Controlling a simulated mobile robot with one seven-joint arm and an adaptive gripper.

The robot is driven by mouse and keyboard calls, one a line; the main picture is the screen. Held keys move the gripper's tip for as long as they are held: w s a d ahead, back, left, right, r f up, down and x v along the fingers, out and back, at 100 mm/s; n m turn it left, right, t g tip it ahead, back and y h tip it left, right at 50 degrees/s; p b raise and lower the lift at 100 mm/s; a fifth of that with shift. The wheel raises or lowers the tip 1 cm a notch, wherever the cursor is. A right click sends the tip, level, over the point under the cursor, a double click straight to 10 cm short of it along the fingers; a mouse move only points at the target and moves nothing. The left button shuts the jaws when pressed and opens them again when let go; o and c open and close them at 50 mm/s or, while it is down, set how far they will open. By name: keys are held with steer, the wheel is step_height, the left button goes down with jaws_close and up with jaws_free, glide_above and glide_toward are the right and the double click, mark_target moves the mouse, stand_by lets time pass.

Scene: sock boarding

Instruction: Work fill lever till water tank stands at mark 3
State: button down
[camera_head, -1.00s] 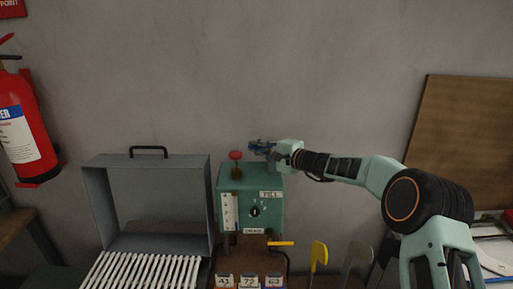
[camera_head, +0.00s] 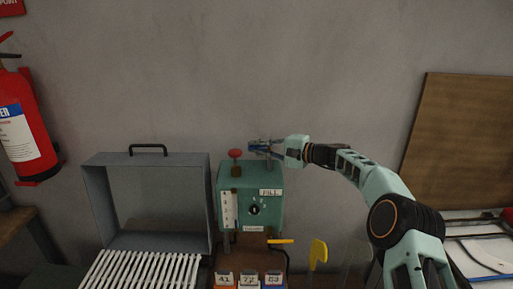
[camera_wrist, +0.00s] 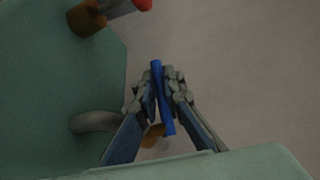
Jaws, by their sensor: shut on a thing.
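The teal water tank box (camera_head: 262,190) stands against the wall, with a FILL label (camera_head: 270,192) on its front. A white gauge strip (camera_head: 229,210) runs down its left side; its marks and water level are too small to read. My gripper (camera_head: 260,147) is above the box's top right edge. In the wrist view my gripper (camera_wrist: 162,97) is shut on a blue bar (camera_wrist: 157,80), apparently the fill lever's handle. A curved grey part (camera_wrist: 95,122) shows beside the left finger, against the teal box.
A red knob (camera_head: 235,154) stands on the box's top left. A grey open-fronted case (camera_head: 92,205) is at left, behind white slats (camera_head: 140,270). Numbered tags (camera_head: 248,279) and a yellow handle (camera_head: 318,252) are below. The wall above is clear.

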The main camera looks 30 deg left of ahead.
steer(key=shift+r+n+g, duration=0.3)
steer(key=shift+r+g, duration=0.15)
steer(key=shift+g, duration=0.05)
steer(key=shift+s+d+f+g, duration=0.1)
steer(key=shift+f+g, duration=0.15)
steer(key=shift+g, duration=0.05)
steer(key=c, duration=2.3)
jaws_free()
steer(key=shift+d, duration=0.1)
steer(key=shift+f, duration=0.1)
steer(key=shift+d, duration=0.1)
steer(key=d, duration=0.4)
steer(key=d+r, duration=0.1)
steer(key=d, duration=0.2)
steer(key=w+d, duration=0.1)
steer(key=d, duration=0.3)
steer(key=shift+d+r, duration=0.3)
steer(key=shift+r, duration=0.1)
steer(key=shift+o, duration=0.2)
steer(key=shift+w, duration=0.1)
